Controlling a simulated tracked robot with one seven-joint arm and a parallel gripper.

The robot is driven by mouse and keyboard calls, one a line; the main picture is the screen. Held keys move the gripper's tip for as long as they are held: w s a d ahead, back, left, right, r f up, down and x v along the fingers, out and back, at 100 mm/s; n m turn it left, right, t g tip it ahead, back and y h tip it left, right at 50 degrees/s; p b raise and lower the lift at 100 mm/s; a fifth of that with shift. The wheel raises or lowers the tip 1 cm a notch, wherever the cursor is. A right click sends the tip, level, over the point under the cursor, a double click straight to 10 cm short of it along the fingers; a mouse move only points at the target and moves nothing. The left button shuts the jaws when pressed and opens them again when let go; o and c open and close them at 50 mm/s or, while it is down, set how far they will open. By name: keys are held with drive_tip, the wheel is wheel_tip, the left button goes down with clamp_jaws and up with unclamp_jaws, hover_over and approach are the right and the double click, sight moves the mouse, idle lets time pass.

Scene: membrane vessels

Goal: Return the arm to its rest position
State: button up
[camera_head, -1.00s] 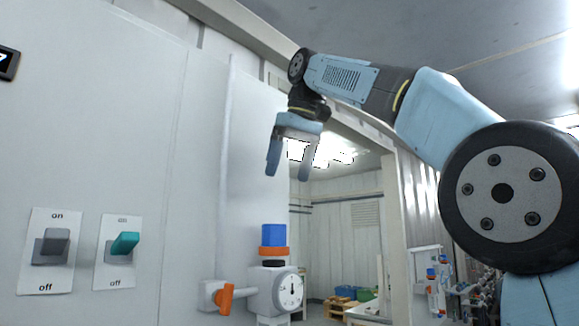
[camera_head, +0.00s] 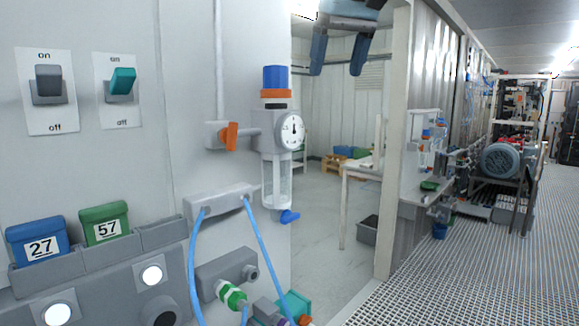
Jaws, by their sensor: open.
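My gripper (camera_head: 337,66) shows at the top of the head view, right of centre. Its two blue fingers point down and stand apart with nothing between them. It is in front of the open doorway, above and to the right of the gauge unit. The rest of my arm is out of the picture above. No object is in the gripper.
A wall panel at left carries a grey switch (camera_head: 48,84), a teal switch (camera_head: 123,81), and a gauge unit (camera_head: 292,131) with an orange valve handle (camera_head: 229,136). Bins (camera_head: 38,242) numbered 27 and 57 sit below. A grated walkway (camera_head: 470,270) lies clear at right.

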drive_tip(key=s+d+f+m, duration=0.1)
drive_tip(key=s+d+f, duration=0.4)
drive_tip(key=f, duration=0.5)
drive_tip(key=s+d+f+m+h, duration=0.1)
drive_tip(key=s+d+f, duration=0.3)
drive_tip(key=f, duration=0.7)
drive_tip(key=s+d+f+m+t, duration=0.1)
drive_tip(key=s+d+f, duration=0.4)
drive_tip(key=f, duration=0.6)
drive_tip(key=shift+s+d+m, duration=0.3)
drive_tip(key=shift+s+m, duration=0.1)
drive_tip(key=shift+m, duration=0.4)
